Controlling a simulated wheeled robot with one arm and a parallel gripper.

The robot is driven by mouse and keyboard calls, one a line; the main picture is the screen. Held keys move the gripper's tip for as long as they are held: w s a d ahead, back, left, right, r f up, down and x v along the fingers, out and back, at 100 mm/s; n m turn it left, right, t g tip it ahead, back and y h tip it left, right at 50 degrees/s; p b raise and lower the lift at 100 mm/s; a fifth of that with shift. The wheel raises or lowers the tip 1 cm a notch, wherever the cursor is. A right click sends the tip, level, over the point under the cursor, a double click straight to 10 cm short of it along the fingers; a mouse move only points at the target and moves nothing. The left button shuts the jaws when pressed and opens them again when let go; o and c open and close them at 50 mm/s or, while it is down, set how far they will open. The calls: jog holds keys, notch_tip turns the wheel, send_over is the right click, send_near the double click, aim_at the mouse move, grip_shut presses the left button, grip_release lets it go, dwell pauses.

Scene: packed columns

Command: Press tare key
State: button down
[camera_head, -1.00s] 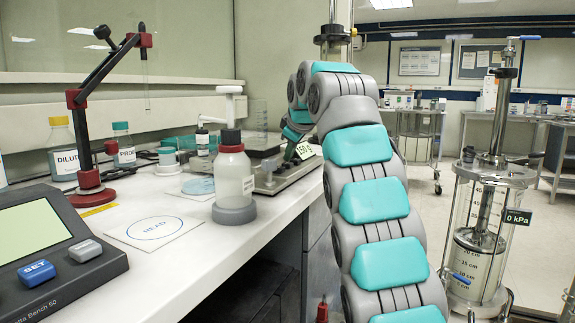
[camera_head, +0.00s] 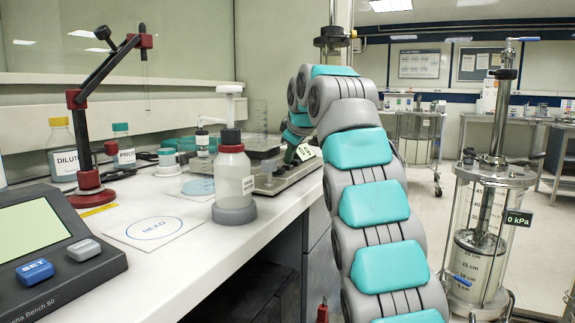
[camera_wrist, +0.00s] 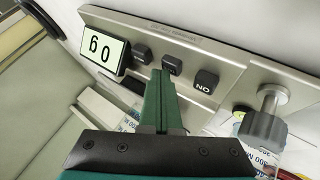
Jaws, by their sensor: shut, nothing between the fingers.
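The balance (camera_head: 275,183) stands on the bench, partly behind my arm. Its tilted display (camera_head: 307,152) reads 0 g in the head view. In the wrist view the display (camera_wrist: 103,49) appears upside down, with three dark keys in a row beside it. My gripper (camera_wrist: 160,76) is shut and empty, its green fingertips at the middle key (camera_wrist: 172,65). That key's label is too small to read, and I cannot tell whether the tips touch it. The end key (camera_wrist: 205,82) reads ON upside down.
A pump bottle (camera_head: 233,180) stands on the bench in front of the balance. A READ card (camera_head: 152,231), a device with a blue SET key (camera_head: 35,271) and a red-based stand (camera_head: 90,190) are further left.

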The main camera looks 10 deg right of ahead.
jog(key=shift+r+p, duration=0.75)
jog(key=shift+r, duration=0.1)
